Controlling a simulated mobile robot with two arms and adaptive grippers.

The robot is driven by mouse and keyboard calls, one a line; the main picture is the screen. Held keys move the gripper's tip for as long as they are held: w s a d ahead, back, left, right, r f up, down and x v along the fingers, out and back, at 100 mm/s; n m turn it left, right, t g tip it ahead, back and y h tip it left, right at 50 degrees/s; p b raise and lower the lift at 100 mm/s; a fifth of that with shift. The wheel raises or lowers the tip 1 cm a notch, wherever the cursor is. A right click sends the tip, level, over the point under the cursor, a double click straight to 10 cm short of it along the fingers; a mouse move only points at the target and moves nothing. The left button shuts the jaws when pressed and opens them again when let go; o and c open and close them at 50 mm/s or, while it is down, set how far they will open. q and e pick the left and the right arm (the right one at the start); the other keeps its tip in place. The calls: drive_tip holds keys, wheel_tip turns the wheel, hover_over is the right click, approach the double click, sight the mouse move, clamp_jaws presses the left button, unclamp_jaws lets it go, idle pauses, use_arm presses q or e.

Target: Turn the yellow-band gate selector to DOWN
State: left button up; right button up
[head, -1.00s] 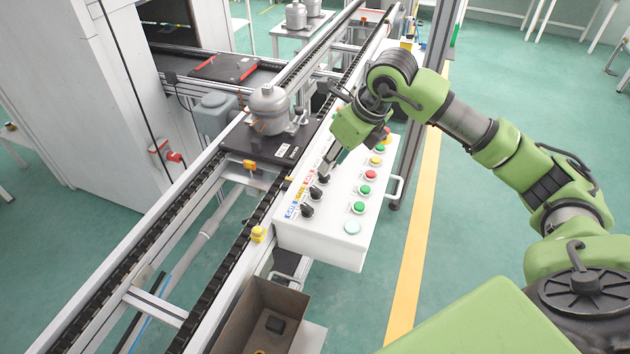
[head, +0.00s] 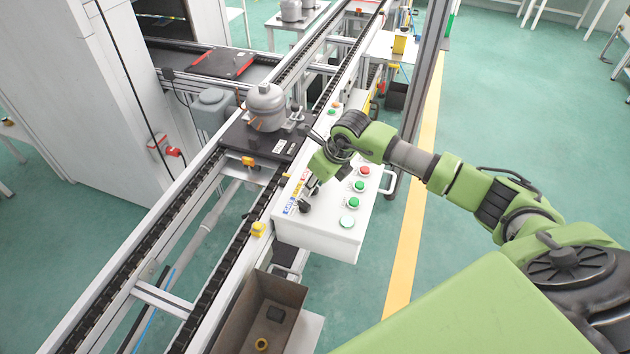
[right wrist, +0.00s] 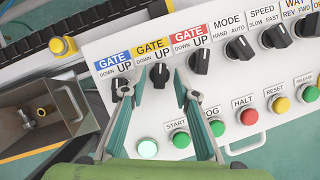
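The yellow-band gate selector is a black knob (right wrist: 160,75) under the yellow GATE label (right wrist: 152,48), with DOWN on the left and UP on the right. Its pointer stands roughly upright in the right wrist view; which mark it points to is hard to tell. My right gripper (right wrist: 158,84) is open, with one finger on each side of this knob and no clear contact. In the head view my right gripper (head: 313,184) is low over the panel and hides the knob. My left gripper is not in view.
The blue-band knob (right wrist: 121,88) is close beside the left finger; the red-band knob (right wrist: 199,61) is just right of the right finger. Push buttons, including a green one (right wrist: 181,139), line the panel's near side. A conveyor (head: 240,215) runs along the panel's left.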

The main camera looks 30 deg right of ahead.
clamp_jaws()
drive_tip(key=shift+w+f+n+b, duration=0.1)
drive_tip(key=shift+f+n+b, duration=0.1)
drive_tip(key=shift+n+b, duration=0.55)
drive_tip(key=n+y+b, duration=0.1)
drive_tip(key=n+b, duration=0.1)
drive_tip(key=b, duration=0.2)
drive_tip(key=n+g+y+b, duration=0.1)
drive_tip(key=n+b, duration=0.1)
drive_tip(key=b, duration=0.2)
drive_tip(key=shift+w+d+n, duration=0.15)
drive_tip(key=shift+d+n, duration=0.05)
drive_tip(key=shift+n, duration=0.15)
drive_tip(key=shift+r+n+g+y+b, duration=0.15)
drive_tip(key=shift+n+g+b, duration=0.15)
drive_tip(key=shift+n+b, duration=0.35)
drive_tip(key=shift+r+n+g+y+b, duration=0.15)
drive_tip(key=shift+n+g+b, duration=0.15)
drive_tip(key=shift+n+b, duration=0.35)
